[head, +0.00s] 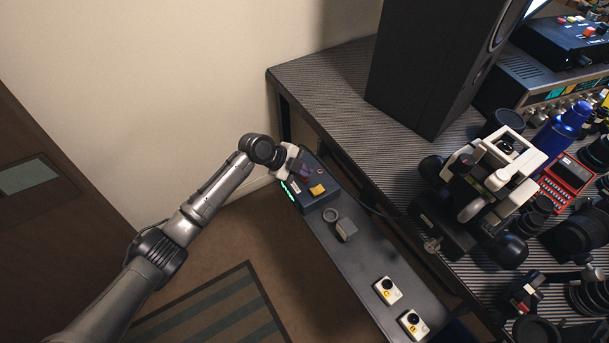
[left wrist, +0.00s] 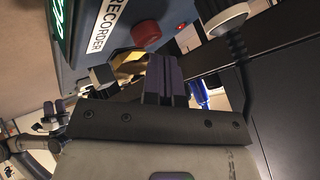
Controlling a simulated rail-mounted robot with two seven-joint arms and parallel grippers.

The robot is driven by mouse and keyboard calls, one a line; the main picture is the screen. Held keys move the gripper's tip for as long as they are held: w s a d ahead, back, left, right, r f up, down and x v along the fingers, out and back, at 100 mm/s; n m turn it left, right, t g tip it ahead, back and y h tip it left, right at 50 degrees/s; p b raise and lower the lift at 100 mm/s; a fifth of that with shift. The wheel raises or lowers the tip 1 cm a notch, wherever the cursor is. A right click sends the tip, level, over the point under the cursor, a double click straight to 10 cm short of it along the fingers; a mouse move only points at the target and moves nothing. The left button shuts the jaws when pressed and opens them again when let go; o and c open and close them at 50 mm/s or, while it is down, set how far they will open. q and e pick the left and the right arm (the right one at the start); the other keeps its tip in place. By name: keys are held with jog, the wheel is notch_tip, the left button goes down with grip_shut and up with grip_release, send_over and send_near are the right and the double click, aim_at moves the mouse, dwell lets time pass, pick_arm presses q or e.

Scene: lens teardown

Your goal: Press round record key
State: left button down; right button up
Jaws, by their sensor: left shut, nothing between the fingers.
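The recorder box (head: 308,201) stands on the narrow dark bench in the head view, with a yellow key on its top. In the left wrist view its blue-grey panel (left wrist: 88,14) carries a RECORDER label. The round red record key (left wrist: 146,33) sits beside that label and is a small red spot in the head view (head: 320,171). My left gripper (head: 302,168) is over the far end of the box. Its fingers (left wrist: 165,80) are shut and empty, close to the red key and apparently apart from it. They partly hide a yellow part. My right gripper is not in view.
A grey cup-like part (head: 346,229) and two small white devices (head: 387,291) (head: 413,324) lie along the narrow bench (head: 365,262). A cable runs behind the box. The ribbed table (head: 325,82) to the right holds a tall black speaker (head: 430,65) and crowded equipment.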

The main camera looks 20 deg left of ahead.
aim_at(304, 178)
pick_arm(q)
jog(key=shift+f+b, duration=0.3)
jog(key=shift+f, duration=0.15)
dwell(0.3)
jog(key=shift+r, duration=0.1)
jog(key=shift+r+p, duration=0.65)
jog(key=shift+r, duration=0.2)
jog(key=shift+r, duration=0.15)
notch_tip(304, 178, up, 6)
jog(key=p, duration=0.4)
jog(key=shift+p, duration=0.35)
